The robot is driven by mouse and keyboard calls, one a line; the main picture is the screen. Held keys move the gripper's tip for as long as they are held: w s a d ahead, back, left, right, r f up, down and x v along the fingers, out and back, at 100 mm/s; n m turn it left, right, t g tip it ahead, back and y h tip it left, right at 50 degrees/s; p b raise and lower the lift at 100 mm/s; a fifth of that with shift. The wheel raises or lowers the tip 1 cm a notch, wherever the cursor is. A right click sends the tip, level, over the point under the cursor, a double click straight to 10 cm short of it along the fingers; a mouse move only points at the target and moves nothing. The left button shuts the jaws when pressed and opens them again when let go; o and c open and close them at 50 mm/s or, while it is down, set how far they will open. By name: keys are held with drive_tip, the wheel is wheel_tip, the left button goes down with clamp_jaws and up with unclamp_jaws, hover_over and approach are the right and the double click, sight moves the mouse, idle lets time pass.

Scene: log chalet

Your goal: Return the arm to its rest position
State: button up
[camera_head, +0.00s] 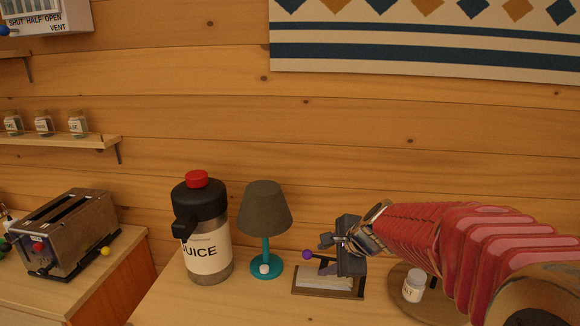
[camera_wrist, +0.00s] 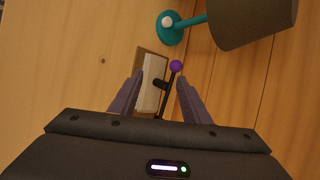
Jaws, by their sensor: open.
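My red segmented arm reaches in from the right in the head view. My gripper (camera_head: 338,243) is at its end, above a small wooden tray (camera_head: 300,288) with a pale block and a dark lever with a purple knob (camera_head: 308,255). In the wrist view my gripper (camera_wrist: 155,95) has its two fingers spread apart. The tray (camera_wrist: 141,70) and the purple knob (camera_wrist: 176,66) show between and just beyond the fingertips. Nothing is held. I cannot tell whether a finger touches the lever.
A teal lamp (camera_head: 265,215) and a juice dispenser (camera_head: 206,240) stand left of the tray. A salt jar (camera_head: 413,287) stands on a round wooden board (camera_head: 440,306) under my arm. A toaster (camera_head: 70,232) is far left. A hanging (camera_head: 430,40) covers the wall above.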

drive_tip(key=s+d+r+n+h, duration=0.1)
drive_tip(key=s+d+n+h, duration=0.1)
drive_tip(key=s+n, duration=0.6)
drive_tip(key=s+d+r+n+g+h, duration=0.1)
drive_tip(key=s+n, duration=0.8)
drive_tip(key=s, duration=1.1)
drive_tip(key=shift+s+d+r+n+h, duration=0.35)
drive_tip(key=shift+d+r+h, duration=0.15)
drive_tip(key=shift+d+r, duration=0.35)
idle(0.3)
